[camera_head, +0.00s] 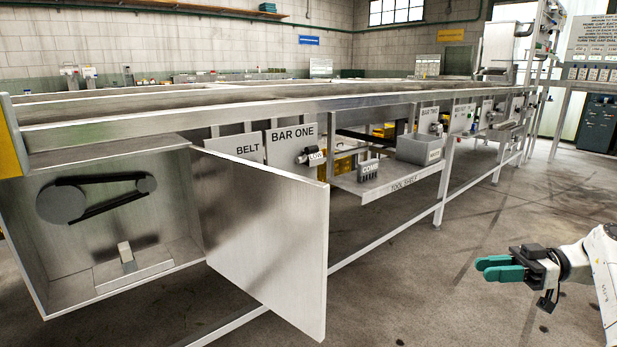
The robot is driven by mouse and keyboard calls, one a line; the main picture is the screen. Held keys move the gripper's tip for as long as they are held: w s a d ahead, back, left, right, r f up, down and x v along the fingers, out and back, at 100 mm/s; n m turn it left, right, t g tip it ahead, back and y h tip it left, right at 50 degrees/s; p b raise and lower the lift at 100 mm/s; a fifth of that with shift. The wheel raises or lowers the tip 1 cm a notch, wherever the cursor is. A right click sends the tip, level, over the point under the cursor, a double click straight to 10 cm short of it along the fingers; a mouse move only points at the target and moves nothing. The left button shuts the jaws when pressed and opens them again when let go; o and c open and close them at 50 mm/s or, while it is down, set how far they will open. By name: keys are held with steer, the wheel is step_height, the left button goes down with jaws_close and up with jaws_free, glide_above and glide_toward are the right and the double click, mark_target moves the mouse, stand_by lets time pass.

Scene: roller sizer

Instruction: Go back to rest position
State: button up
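My gripper (492,268) is at the lower right, held over the bare floor and apart from the machine. Its two teal fingers point left and lie close together in this view. Nothing shows between them, but the gap between the fingertips cannot be judged. Part of my white arm shows at the right edge.
A metal cabinet (25,240) at the left has its door (265,235) swung open, with a belt and pulleys inside. The long machine frame (440,190) runs back to the right, with a tool shelf (400,184). Floor (450,300) around my gripper is mostly clear.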

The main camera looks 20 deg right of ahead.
steer(key=w+a+f+m+g+h, duration=0.1)
steer(key=a+f+m+g+h, duration=0.35)
steer(key=a+f, duration=1.7)
steer(key=s+a+f+m+g+h, duration=0.1)
steer(key=s+a+f+m+h, duration=0.15)
steer(key=s+a+f, duration=0.35)
steer(key=s+a+f+m+g+h, duration=0.1)
steer(key=s+a+f+m+h, duration=0.15)
steer(key=s+a+f, duration=0.4)
steer(key=s+d+r+m+h, duration=0.1)
steer(key=s+d+r+h, duration=0.2)
steer(key=s, duration=0.4)
steer(key=s+d+r+m+h, duration=0.1)
steer(key=s+d+r+h, duration=0.15)
steer(key=s, duration=0.45)
step_height(320, 180, up, 32)
steer(key=p, duration=3.1)
steer(key=shift+w+a+f+g, duration=0.2)
steer(key=shift+a+g, duration=0.05)
steer(key=shift+g, duration=0.1)
